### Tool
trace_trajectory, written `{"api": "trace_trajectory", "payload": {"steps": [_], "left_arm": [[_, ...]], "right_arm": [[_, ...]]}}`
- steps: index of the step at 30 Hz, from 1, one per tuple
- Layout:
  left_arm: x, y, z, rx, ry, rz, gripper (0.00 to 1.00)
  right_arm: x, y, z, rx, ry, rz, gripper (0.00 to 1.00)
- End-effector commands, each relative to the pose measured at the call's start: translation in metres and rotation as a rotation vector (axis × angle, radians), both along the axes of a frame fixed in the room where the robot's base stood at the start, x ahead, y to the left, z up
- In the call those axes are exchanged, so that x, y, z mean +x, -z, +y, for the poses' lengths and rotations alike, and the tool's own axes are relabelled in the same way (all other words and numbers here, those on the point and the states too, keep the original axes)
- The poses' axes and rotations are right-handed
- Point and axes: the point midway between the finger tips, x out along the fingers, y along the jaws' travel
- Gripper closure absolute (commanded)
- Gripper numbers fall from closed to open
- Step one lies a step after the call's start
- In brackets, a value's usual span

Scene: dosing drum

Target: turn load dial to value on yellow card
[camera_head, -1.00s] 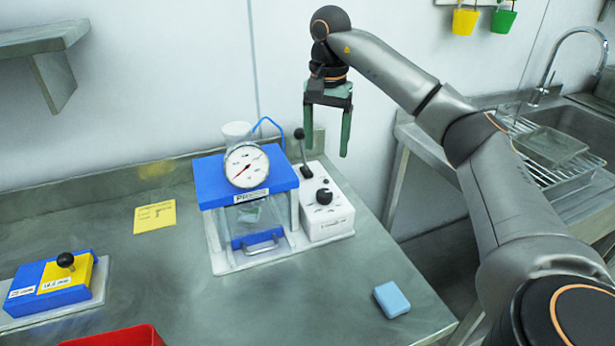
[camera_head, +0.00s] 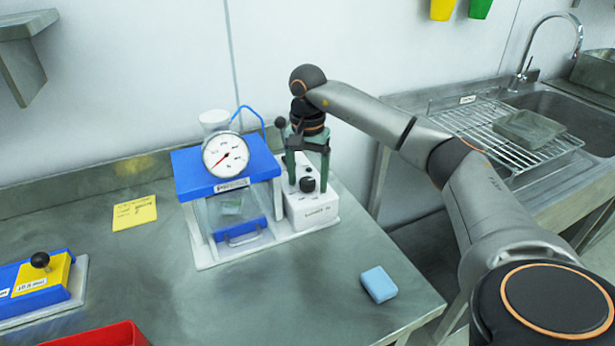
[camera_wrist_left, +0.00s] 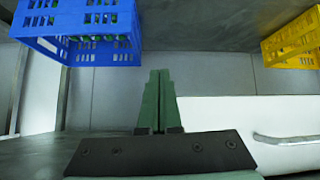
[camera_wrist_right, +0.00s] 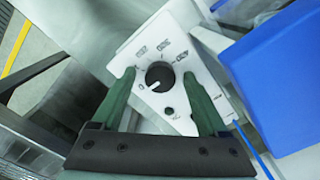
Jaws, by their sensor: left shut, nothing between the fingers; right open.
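The black load dial (camera_head: 307,184) sits on the white control box (camera_head: 318,209) at the right side of the blue-topped machine. The right wrist view shows the dial (camera_wrist_right: 160,76) with a white pointer mark and printed labels around it, too blurred to read surely. My right gripper (camera_head: 306,178) is open above the box, pointing down. In the wrist view its fingers (camera_wrist_right: 162,85) lie on either side of the dial; I cannot tell whether they touch it. The yellow card (camera_head: 134,212) lies on the table left of the machine, its writing unreadable. My left gripper (camera_wrist_left: 158,80) is shut and empty, away from the table top.
The machine (camera_head: 226,170) carries a round gauge (camera_head: 226,155). A black-knobbed lever (camera_head: 281,123) stands behind the dial, close to my right gripper. A light blue block (camera_head: 379,284) lies at front right. A red bin (camera_head: 100,337) is at front left. The front middle is clear.

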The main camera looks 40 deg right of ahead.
Motion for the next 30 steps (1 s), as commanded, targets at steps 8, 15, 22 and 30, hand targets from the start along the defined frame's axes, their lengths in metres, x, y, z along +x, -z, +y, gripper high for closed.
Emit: {"api": "trace_trajectory", "payload": {"steps": [8,15,22,30], "left_arm": [[0.0006,-0.0008,-0.0005,-0.001,0.001,-0.003,1.00],[0.0009,-0.0011,-0.0006,-0.001,0.001,-0.004,1.00],[0.0011,-0.0013,-0.0006,-0.001,0.001,-0.005,1.00],[0.0013,-0.0014,-0.0003,-0.001,0.001,-0.005,1.00]], "right_arm": [[0.0000,-0.0001,-0.0001,0.000,0.000,0.000,0.32],[0.0000,-0.0003,-0.0001,0.000,0.000,0.000,0.59],[0.0000,-0.0004,-0.0001,0.000,0.000,0.001,0.85],[-0.0002,-0.0005,-0.0002,0.000,0.001,0.001,1.00]]}}
